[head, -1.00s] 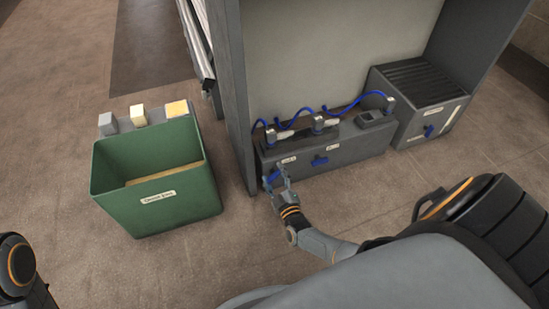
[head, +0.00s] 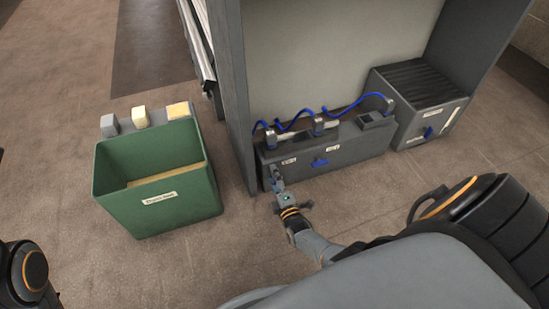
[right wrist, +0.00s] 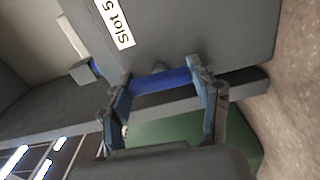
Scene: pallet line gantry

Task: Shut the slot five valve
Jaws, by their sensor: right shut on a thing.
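The slot five valve has a blue bar handle (right wrist: 160,80) below the white "Slot 5" label (right wrist: 113,22) in the right wrist view. The handle lies roughly crosswise to the label's line of text. My right gripper (right wrist: 162,88) is shut on the handle, one finger at each end. In the head view my right gripper (head: 275,180) is at the left end of the grey manifold box's front (head: 345,153) and hides most of this handle. My left gripper is out of view; only part of my left arm shows at the lower left.
A second blue valve handle (head: 320,162) is on the same front, and another (head: 428,132) is on the grey box at right. Blue hoses (head: 340,108) run along the top. A gantry post (head: 237,110) stands close left, beside a green bin (head: 160,208).

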